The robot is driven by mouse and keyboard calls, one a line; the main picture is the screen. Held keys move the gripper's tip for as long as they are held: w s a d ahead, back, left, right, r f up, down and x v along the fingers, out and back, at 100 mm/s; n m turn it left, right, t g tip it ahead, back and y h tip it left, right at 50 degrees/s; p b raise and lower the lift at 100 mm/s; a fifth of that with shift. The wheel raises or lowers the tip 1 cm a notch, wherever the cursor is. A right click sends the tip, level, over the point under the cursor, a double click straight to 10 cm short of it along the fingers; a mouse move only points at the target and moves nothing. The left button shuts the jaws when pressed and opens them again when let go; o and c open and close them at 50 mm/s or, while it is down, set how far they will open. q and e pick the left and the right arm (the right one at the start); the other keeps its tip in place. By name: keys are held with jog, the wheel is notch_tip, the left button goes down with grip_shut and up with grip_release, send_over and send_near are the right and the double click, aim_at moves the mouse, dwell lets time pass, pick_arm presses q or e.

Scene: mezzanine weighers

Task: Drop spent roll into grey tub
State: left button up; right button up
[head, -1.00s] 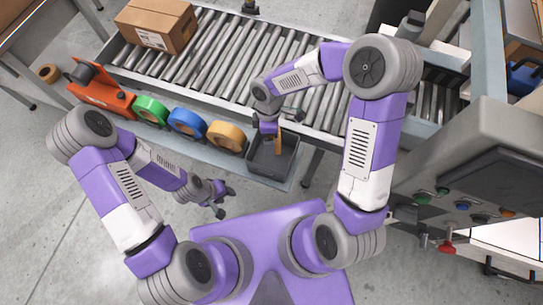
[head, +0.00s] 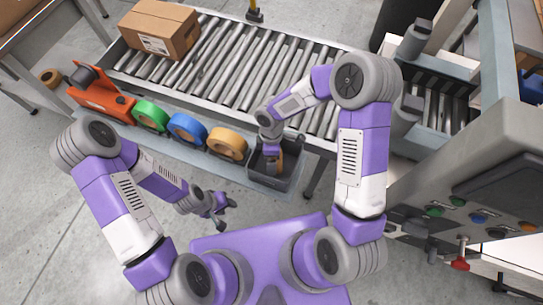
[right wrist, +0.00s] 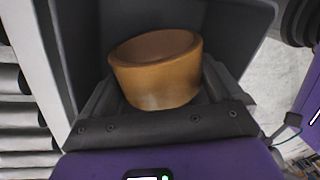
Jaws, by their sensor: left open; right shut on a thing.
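The spent roll is a small tan-brown ring (right wrist: 155,78), seen in the right wrist view between the dark fingers of my right gripper (right wrist: 158,92). My right gripper is shut on it. The grey tub (right wrist: 235,40) surrounds the roll in that view. In the head view the tub (head: 290,184) sits at the right end of the front shelf, and my right gripper (head: 270,157) reaches down into it. The roll is mostly hidden there; whether it touches the tub floor cannot be told. My left gripper (head: 219,213) is open and empty, in front of the shelf.
Green (head: 150,115), blue (head: 187,128) and orange (head: 227,143) tape rolls stand in a row left of the tub. An orange tape dispenser (head: 100,98) is farther left. A cardboard box (head: 158,30) rests on the roller conveyor (head: 240,60). A control panel (head: 480,215) is at right.

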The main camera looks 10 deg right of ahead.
jog(key=shift+f+b, duration=0.35)
jog(key=shift+f, duration=0.2)
jog(key=o, duration=0.7)
jog(key=shift+r+p, duration=0.5)
jog(key=shift+r, duration=0.1)
jog(key=r+p, duration=0.1)
jog(key=r, duration=0.3)
jog(key=w+r+p, duration=0.1)
jog(key=r, duration=0.3)
jog(key=w+r+p, duration=0.1)
jog(key=r+p, duration=0.1)
jog(key=r, duration=0.1)
jog(key=shift+w+d+r, duration=0.15)
jog(key=shift+d+r, duration=0.1)
jog(key=shift+r, duration=0.15)
